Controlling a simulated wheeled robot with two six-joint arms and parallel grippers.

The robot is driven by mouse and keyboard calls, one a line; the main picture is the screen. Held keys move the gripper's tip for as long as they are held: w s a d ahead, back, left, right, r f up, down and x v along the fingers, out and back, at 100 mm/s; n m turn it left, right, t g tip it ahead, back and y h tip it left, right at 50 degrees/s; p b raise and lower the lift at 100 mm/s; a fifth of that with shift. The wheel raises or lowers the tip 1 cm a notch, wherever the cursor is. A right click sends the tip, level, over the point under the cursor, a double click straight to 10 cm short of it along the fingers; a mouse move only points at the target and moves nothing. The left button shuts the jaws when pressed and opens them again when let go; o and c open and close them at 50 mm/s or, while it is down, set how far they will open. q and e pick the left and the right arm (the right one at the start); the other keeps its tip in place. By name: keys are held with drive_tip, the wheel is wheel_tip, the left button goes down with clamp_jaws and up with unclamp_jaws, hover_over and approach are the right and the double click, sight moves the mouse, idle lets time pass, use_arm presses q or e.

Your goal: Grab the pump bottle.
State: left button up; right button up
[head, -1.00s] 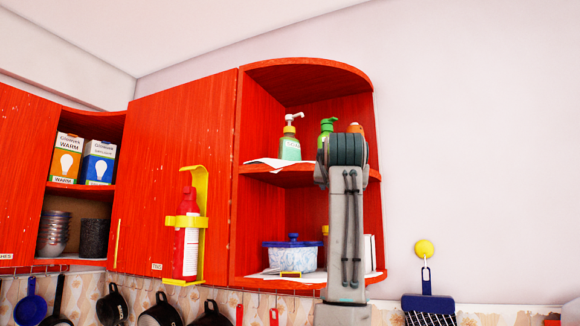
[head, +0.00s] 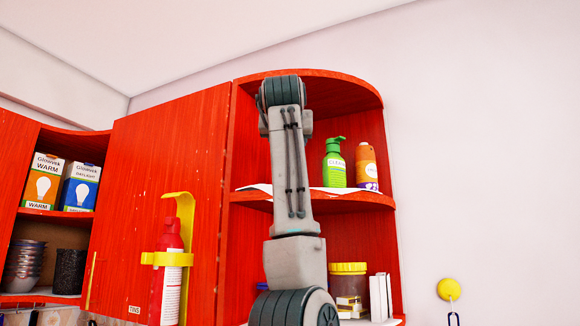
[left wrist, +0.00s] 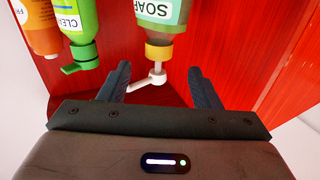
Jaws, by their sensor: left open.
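The pump bottle (left wrist: 160,22) has a pale green body, a "SOAP" label, a yellow collar and a white pump head. It appears upside down in the left wrist view. My left gripper (left wrist: 158,72) is open, with its fingers on either side of the white pump nozzle in that view. I cannot tell whether they touch it. In the head view my arm hides the pump bottle and the gripper. My right gripper is in neither view.
A green bottle (head: 334,165) and an orange bottle (head: 367,168) stand on the red cabinet's upper shelf (head: 345,200). They also show in the left wrist view, the green one (left wrist: 78,30) nearer the fingers. A red extinguisher (head: 171,275) hangs at the left.

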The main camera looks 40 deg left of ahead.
use_arm(q)
drive_tip(key=p+x, duration=0.1)
drive_tip(key=x, duration=0.1)
drive_tip(key=p+x, duration=0.1)
drive_tip(key=x, duration=0.1)
drive_tip(key=f+p+x, duration=0.1)
drive_tip(key=p+x, duration=0.1)
drive_tip(key=x, duration=0.1)
drive_tip(key=shift+d, duration=0.1)
drive_tip(key=shift+s+d+r, duration=0.1)
drive_tip(key=shift+s, duration=0.1)
drive_tip(key=shift+w, duration=0.1)
drive_tip(key=c, duration=0.7)
clamp_jaws()
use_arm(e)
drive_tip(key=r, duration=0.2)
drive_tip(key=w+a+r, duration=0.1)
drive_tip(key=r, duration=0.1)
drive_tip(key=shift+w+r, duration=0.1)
